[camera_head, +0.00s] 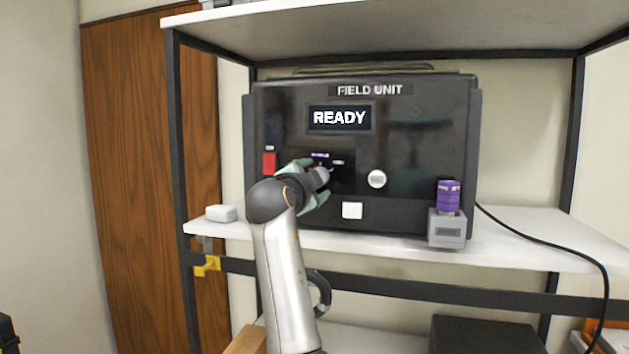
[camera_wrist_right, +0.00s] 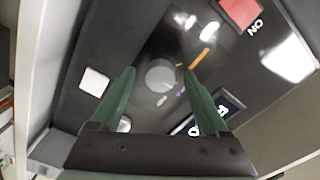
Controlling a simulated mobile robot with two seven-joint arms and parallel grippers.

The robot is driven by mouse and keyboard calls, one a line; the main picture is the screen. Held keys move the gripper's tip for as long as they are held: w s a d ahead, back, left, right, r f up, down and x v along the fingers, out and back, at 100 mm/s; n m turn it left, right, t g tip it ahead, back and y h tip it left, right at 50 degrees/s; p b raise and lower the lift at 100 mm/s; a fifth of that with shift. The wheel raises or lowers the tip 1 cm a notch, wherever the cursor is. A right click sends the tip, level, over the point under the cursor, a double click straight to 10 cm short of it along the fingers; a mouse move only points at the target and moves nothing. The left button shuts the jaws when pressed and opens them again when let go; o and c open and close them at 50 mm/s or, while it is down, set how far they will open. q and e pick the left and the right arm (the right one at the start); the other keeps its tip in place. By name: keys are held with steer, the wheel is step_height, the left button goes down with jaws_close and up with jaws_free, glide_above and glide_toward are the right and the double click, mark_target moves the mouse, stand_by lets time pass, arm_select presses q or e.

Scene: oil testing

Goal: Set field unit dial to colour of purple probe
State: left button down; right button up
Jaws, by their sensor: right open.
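The black field unit (camera_head: 430,140) stands on the shelf, and its screen (camera_head: 339,117) reads READY. The purple probe (camera_head: 449,196) stands upright in a grey holder (camera_head: 446,230) at the unit's lower right. My right gripper (camera_head: 312,180) is in front of the panel and largely covers the dial in the head view. In the right wrist view, the round grey dial (camera_wrist_right: 160,75) lies between the open green fingertips of this gripper (camera_wrist_right: 156,73). Whether they touch it is unclear. Orange, purple and whitish marks surround the dial. My left gripper is out of view.
A red switch (camera_head: 269,163) is left of the dial. A round white button (camera_head: 377,179) and a square white button (camera_head: 352,210) are to its right. A small white object (camera_head: 221,213) lies on the shelf at left. A black cable hangs at right.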

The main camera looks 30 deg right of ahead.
arm_select(q)
steer(key=b, duration=0.1)
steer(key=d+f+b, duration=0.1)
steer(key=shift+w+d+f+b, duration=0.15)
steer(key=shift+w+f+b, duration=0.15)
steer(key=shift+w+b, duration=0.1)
arm_select(e)
steer(key=v, duration=1.2)
steer(key=shift+s+a, duration=0.2)
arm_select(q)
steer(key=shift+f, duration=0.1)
